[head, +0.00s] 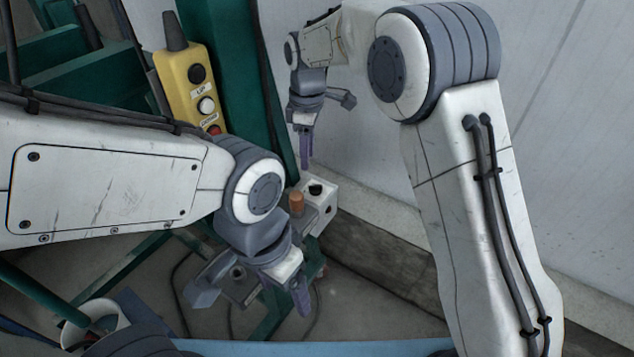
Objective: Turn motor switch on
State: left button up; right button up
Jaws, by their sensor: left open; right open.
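A small white box with a black knob (316,190) sits low in the middle of the head view, beside an orange-brown cylinder (296,202). It looks like the motor switch, but no label on it is readable, and I cannot tell the knob's position. My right gripper (306,150) points down just above and behind the box, apart from it, open and empty. My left gripper (302,297) is lower and nearer, below the box in the picture, open and empty. My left wrist partly hides the metal parts beside the box.
A pale wall (570,150) rises on the right. A white bucket (100,318) and cables are at the lower left. Bare floor shows at the lower middle.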

aim_at(318, 185)
jog(key=w+d+f+n+b, duration=0.1)
jog(key=w+d+f+n, duration=0.15)
jog(key=w+f, duration=0.5)
notch_tip(318, 185, down, 10)
jog(key=shift+w+r+p, duration=0.1)
jog(key=shift+r+p, duration=0.1)
jog(key=shift+p, duration=0.75)
jog(key=shift+c, duration=0.3)
grip_shut()
